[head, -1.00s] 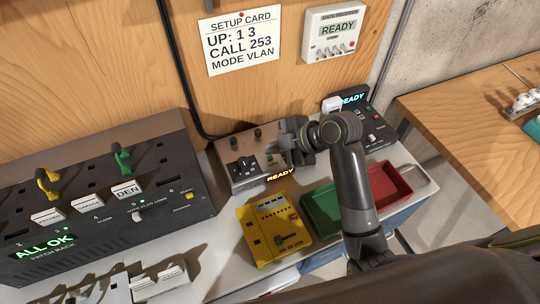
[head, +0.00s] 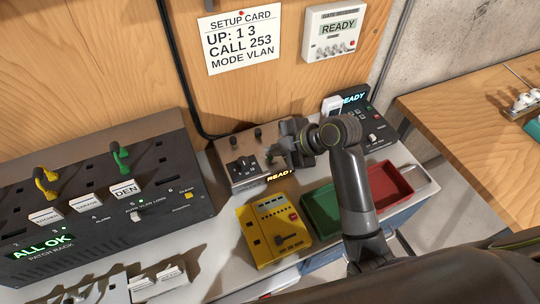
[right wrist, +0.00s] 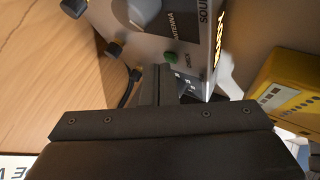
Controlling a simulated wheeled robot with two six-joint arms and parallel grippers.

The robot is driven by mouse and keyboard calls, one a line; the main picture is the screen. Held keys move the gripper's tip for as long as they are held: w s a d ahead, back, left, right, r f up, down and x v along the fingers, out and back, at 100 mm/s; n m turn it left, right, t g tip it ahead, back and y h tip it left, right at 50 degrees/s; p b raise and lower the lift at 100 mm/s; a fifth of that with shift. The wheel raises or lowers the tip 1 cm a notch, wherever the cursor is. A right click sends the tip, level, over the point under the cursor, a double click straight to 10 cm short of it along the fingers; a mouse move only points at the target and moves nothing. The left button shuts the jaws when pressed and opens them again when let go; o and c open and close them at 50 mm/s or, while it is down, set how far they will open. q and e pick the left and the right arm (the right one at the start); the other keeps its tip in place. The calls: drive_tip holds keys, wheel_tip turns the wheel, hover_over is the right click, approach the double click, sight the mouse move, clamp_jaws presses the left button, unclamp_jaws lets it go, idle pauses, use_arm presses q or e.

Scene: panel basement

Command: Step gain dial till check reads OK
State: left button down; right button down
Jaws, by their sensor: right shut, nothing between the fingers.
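I cannot tell which control is the gain dial. My right gripper (head: 274,157) is shut and empty at the right part of this device; its body hides that part. In the right wrist view, the shut fingers (right wrist: 168,84) are close to the panel beside a green button (right wrist: 171,57) and a large grey dial (right wrist: 150,14). My left gripper is not in view.
A patch rack (head: 100,205) reading ALL OK stands at the left. A yellow box (head: 262,247), a green tray (head: 318,232) and a red tray (head: 408,176) are in front. A setup card (head: 240,42) and a READY wall unit (head: 333,33) hang behind.

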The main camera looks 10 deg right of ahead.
sight(275, 159)
drive_tip(key=shift+f, duration=0.3)
idle(0.5)
drive_tip(key=shift+r+p, duration=0.65)
drive_tip(key=shift+r, duration=0.15)
wheel_tip(275, 159, up, 5)
drive_tip(key=p, duration=0.4)
drive_tip(key=shift+r+p, duration=0.1)
drive_tip(key=shift+p, duration=0.25)
idle(0.4)
